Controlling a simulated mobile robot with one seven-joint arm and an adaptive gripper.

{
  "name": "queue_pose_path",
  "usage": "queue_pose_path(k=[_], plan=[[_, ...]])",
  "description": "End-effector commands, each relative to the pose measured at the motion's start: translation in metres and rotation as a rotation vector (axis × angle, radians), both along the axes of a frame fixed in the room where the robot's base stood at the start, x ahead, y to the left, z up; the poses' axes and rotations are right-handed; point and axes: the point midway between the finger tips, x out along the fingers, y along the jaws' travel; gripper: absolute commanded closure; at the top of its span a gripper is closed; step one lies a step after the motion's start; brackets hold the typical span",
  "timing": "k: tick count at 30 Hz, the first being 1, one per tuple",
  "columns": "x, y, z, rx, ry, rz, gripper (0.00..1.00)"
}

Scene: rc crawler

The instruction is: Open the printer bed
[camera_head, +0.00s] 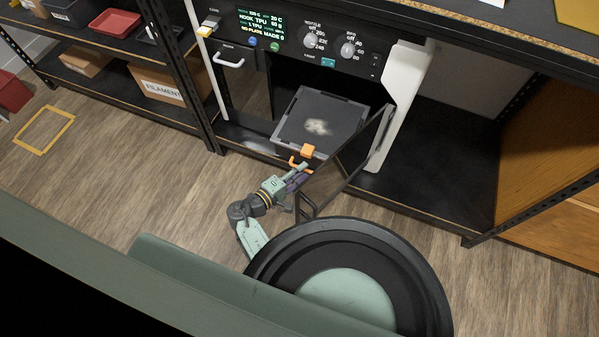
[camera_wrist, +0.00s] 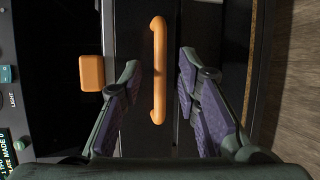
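The printer bed (camera_head: 345,108) is a dark plate with a lighter border and a whitish patch, inside the printer's open chamber. At its front edge are an orange bar handle (camera_head: 294,163) and an orange block (camera_head: 308,151). In the wrist view the handle (camera_wrist: 158,70) stands lengthwise between my fingers, and the block (camera_wrist: 92,73) lies to the left. My gripper (camera_wrist: 160,78) is open, one finger on each side of the handle with gaps showing. In the head view my gripper (camera_head: 300,168) is at the bed's front, partly hidden behind its own links.
The printer's dark door panel (camera_head: 345,160) stands swung open close to the right of my arm. The control panel (camera_head: 300,40) with display and knobs is above the chamber. Shelves with boxes (camera_head: 160,85) stand left.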

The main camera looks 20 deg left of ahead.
Motion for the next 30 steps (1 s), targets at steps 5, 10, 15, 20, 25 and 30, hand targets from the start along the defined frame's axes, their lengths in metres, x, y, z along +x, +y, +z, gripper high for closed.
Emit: queue_pose_path(k=[5, 10, 15, 20, 25, 30], plan=[[0.0, 0.0001, 0.0001, 0.0, 0.0, 0.0, 0.71], [-0.0001, 0.0003, 0.0001, 0.0, 0.0, 0.0, 0.82], [-0.0002, 0.0003, 0.0001, 0.001, 0.0, 0.0, 0.94], [-0.0002, 0.0003, 0.0003, 0.001, 0.0, 0.0, 1.0], [-0.0002, 0.0003, 0.0003, 0.001, 0.0, 0.0, 1.0], [-0.0002, 0.0004, 0.0003, 0.001, 0.0, 0.0, 1.0]])
